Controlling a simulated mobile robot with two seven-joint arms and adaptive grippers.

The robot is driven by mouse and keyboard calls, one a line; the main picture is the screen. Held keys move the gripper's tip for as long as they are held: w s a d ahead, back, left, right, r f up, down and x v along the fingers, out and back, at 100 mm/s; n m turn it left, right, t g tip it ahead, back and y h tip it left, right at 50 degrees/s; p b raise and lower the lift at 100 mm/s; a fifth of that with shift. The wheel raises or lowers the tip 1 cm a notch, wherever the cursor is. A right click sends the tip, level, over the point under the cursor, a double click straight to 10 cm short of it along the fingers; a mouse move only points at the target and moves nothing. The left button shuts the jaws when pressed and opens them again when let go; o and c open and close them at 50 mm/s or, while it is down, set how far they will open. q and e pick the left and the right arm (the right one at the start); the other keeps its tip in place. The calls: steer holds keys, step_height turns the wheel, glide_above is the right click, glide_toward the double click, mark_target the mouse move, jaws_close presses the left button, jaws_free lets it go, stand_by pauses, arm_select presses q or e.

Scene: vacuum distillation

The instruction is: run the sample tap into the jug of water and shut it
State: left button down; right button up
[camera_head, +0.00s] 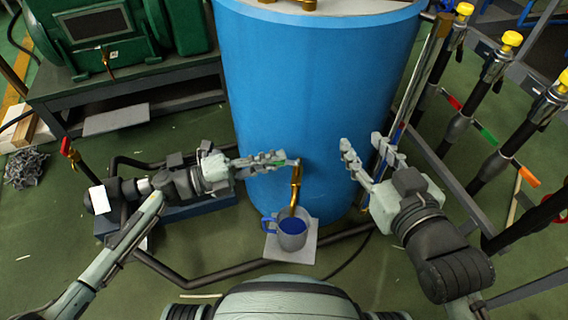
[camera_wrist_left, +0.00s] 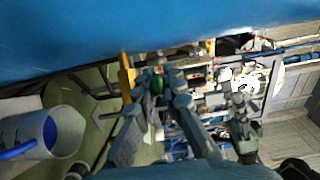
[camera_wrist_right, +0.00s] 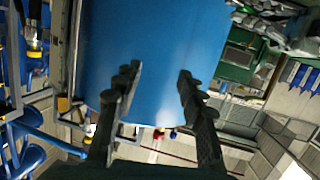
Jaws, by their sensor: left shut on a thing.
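A brass sample tap (camera_head: 295,186) sticks out low on the front of the blue tank (camera_head: 310,90); its spout points down. The grey jug (camera_head: 292,238) with a blue handle and blue inside stands upright under the spout. The jug also shows at the left of the left wrist view (camera_wrist_left: 66,132). My left gripper (camera_head: 284,162) is shut on the tap's handle, of which a green part (camera_wrist_left: 157,85) shows between the fingers. My right gripper (camera_head: 362,150) is open and empty, to the right of the tap in front of the tank. I cannot tell whether liquid runs.
The jug stands on a small grey plate (camera_head: 305,250). Dark pipes (camera_head: 200,284) run along the floor around it. Black posts with yellow caps (camera_head: 511,40) stand at the right. A green machine (camera_head: 110,35) on a bench is at the upper left.

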arm_select(q)
steer(key=shift+g, duration=0.3)
steer(key=c, duration=1.6)
jaws_free()
arm_select(e)
steer(key=shift+r+t, duration=0.3)
steer(key=shift+r, duration=0.2)
arm_select(q)
steer(key=v, duration=1.2)
steer(key=shift+f, duration=0.15)
arm_select(e)
steer(key=shift+a, duration=0.1)
